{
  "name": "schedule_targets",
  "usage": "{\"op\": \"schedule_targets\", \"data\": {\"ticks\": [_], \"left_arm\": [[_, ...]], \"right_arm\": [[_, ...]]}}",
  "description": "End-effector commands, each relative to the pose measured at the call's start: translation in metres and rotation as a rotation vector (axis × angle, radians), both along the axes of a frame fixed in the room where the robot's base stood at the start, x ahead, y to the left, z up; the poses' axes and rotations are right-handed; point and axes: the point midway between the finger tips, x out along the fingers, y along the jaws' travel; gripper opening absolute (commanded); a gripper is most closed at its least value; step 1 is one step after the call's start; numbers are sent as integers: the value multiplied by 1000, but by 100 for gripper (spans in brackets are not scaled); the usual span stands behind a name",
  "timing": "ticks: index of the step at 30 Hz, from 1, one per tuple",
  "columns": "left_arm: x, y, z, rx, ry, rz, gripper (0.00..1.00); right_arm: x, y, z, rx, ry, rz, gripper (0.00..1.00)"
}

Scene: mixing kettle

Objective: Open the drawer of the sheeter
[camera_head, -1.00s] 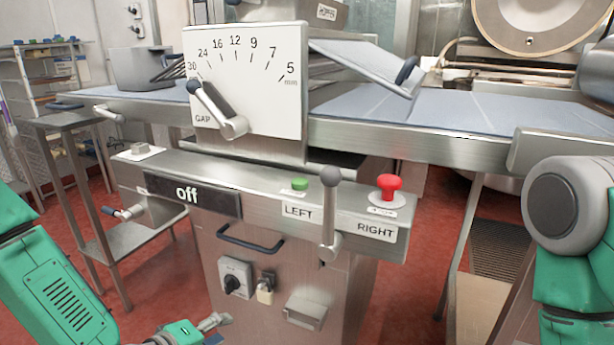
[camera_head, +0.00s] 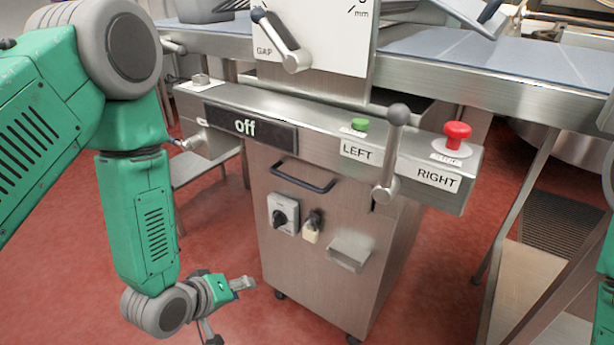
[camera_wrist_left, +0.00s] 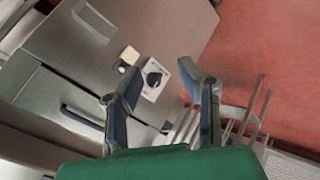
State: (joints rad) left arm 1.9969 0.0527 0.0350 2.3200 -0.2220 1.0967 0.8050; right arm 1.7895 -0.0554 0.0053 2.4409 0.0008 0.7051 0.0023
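The sheeter's metal cabinet (camera_head: 340,250) stands in the middle of the head view. A dark bar handle (camera_head: 303,177) is on the upper part of its front panel, below the "off" display; no open gap shows around it. The handle also shows in the left wrist view (camera_wrist_left: 82,117), left of the fingers. My left gripper (camera_head: 242,285) is in front of the cabinet, low and left of the handle, apart from it. In the left wrist view its fingers (camera_wrist_left: 158,75) are spread with nothing between them. My right gripper is out of view.
A rotary switch (camera_head: 283,214), a pale plug (camera_head: 312,228) and a metal bracket (camera_head: 348,254) stick out below the handle. A lever (camera_head: 390,150) and a red button (camera_head: 457,135) are above right. Open red floor (camera_head: 215,240) lies left of the cabinet.

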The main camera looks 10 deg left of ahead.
Motion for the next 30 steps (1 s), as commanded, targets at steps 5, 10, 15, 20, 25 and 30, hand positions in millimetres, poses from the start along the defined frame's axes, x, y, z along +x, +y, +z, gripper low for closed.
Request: {"op": "schedule_targets", "data": {"ticks": [5, 10, 15, 20, 25, 30], "left_arm": [[81, -13, 89, -415, -254, 185, 32], [108, -13, 135, -643, -345, 234, 32], [120, -15, 139, -686, -356, 239, 32], [144, -27, 133, -681, -356, 236, 32], [179, -42, 125, -677, -356, 235, 32], [209, -52, 119, -678, -355, 236, 32]], "right_arm": [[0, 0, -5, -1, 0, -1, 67], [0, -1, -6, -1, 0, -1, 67], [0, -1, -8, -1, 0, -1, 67], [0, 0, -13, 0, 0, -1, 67], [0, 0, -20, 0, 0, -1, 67], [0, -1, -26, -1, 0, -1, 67]]}}
